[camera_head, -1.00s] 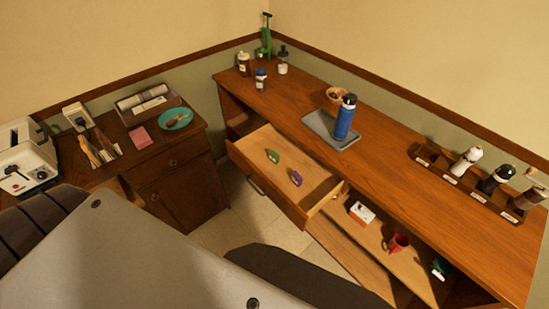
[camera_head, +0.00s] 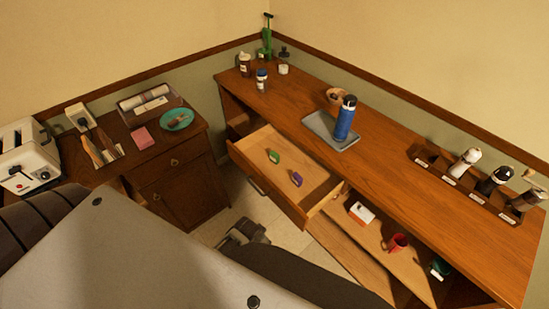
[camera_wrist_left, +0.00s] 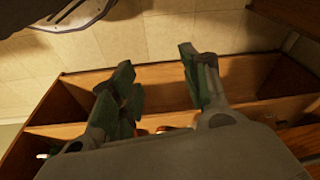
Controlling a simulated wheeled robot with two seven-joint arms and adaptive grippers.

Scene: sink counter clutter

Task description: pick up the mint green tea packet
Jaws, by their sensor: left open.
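The green packet (camera_head: 273,156), which I take to be the mint green tea, lies in the open drawer (camera_head: 262,141) in the head view. A purple packet (camera_head: 296,179) lies to its right. In the left wrist view my left gripper (camera_wrist_left: 157,72) has its two green-padded fingers spread, with nothing between them. It is over an open wooden shelf unit, and the green packet is not visible there. In the head view a grey mechanical part of mine (camera_head: 243,232) shows low in front of the drawer, partly hidden by a dark arm link. My right gripper is not visible.
The counter bears a grey tray (camera_head: 318,124) with a blue bottle (camera_head: 345,117), and a wooden rack (camera_head: 470,190) at right. The shelf below holds a white box (camera_head: 361,213) and a red mug (camera_head: 397,243). A toaster (camera_head: 27,158) stands at left.

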